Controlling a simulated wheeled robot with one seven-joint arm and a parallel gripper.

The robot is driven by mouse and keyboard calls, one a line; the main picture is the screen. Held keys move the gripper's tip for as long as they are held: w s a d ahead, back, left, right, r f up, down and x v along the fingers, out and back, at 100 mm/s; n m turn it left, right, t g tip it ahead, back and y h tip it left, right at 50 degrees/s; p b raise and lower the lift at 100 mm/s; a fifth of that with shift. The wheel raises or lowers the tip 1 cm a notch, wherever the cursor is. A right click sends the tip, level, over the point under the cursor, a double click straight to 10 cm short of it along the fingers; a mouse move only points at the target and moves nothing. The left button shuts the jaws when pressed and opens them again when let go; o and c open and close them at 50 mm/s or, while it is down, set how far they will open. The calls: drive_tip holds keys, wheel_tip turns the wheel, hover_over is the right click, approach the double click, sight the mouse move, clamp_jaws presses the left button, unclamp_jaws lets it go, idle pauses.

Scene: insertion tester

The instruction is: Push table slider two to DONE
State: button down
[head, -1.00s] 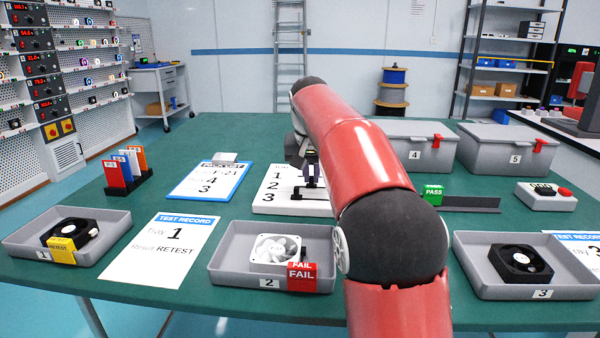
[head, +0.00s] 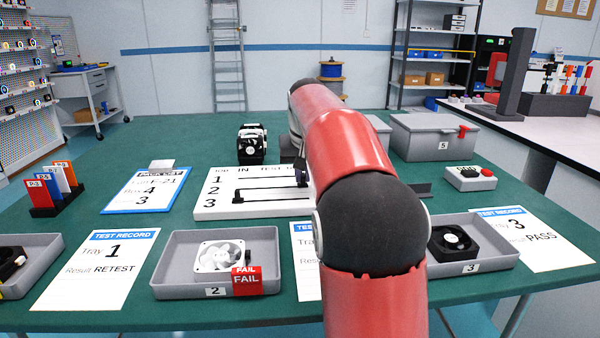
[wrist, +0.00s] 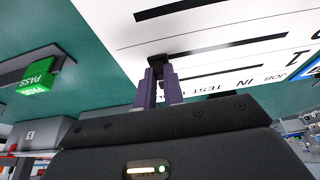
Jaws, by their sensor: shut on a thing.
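The white job board (head: 205,207) lies on the green table, with rows 1, 2 and 3 and dark slots. In the wrist view, the board (wrist: 110,20) appears upside down. My gripper (wrist: 160,80) has its purple fingers shut on the black knob of slider two (wrist: 158,60), in the middle slot. The knob is at the left end of the visible slot there, past the word TEST. This is the right-hand side of the board in the head view. The DONE label is hidden. My red arm covers the board's right end and most of my gripper in the head view.
A green PASS block (wrist: 38,76) stands beside the board. A black object (head: 252,145) stands behind the board. Tray 2 (head: 165,285) with a white fan and tray 3 (head: 500,258) with a black fan are in front. Box 5 (head: 432,138) is behind right.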

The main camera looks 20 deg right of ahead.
drive_tip(key=c, duration=1.5)
unclamp_jaws()
drive_tip(key=shift+d, duration=0.25)
drive_tip(key=shift+a+r, duration=0.1)
drive_tip(key=p+v, duration=0.1)
drive_tip(key=v, duration=0.6)
drive_tip(key=shift+s+r, duration=0.25)
drive_tip(key=shift+r, duration=0.05)
